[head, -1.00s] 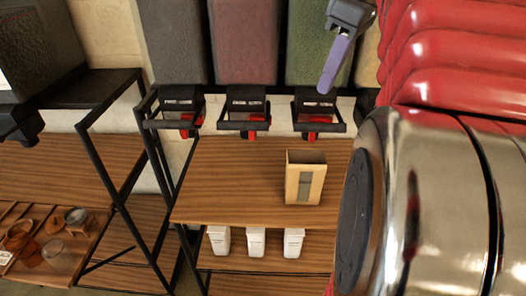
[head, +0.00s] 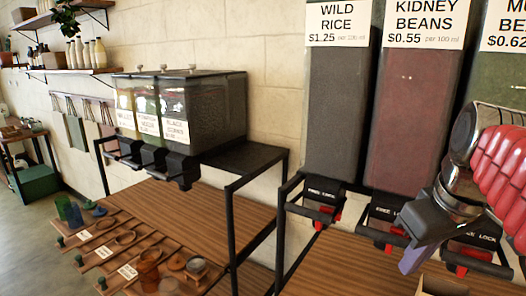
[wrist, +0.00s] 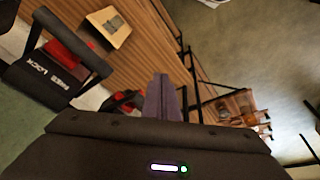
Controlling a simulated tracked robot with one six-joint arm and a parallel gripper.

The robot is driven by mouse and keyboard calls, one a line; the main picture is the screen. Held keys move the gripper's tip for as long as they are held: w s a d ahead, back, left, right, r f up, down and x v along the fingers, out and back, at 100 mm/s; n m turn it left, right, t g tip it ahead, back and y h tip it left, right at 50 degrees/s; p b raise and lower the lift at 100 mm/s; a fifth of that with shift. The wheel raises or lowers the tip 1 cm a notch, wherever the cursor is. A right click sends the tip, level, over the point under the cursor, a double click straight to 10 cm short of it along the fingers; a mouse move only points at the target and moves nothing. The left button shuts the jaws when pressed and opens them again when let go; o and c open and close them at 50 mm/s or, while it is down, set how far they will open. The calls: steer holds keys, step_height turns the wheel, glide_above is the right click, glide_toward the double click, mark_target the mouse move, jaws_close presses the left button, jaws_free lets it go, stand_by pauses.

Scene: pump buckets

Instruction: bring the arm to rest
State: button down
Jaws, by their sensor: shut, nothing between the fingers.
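My gripper (head: 414,257) is at the right of the head view, in front of the dispenser spouts, its purple fingers pointing down. It is shut and empty. In the wrist view its closed fingers (wrist: 162,98) stand up in the middle, apart from anything else. My red ribbed arm with its chrome part runs off the right edge of the head view.
Tall dispensers, including wild rice (head: 335,110) and kidney beans (head: 415,120), hang close behind my gripper. Their black framed spouts (head: 316,202) jut out. A cardboard box (head: 440,287) sits below my gripper; it also shows in the wrist view (wrist: 108,27). Smaller dispensers (head: 180,120) stand left.

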steer(key=s+a+f+m+t, duration=0.1)
steer(key=s+a+f, duration=0.1)
steer(key=a+f, duration=0.3)
steer(key=s+a+f+m+t, duration=0.1)
steer(key=s+a+f, duration=0.1)
steer(key=a+f, duration=0.4)
step_height(320, 180, down, 3)
steer(key=shift+s+f, duration=0.1)
steer(key=shift+s, duration=0.3)
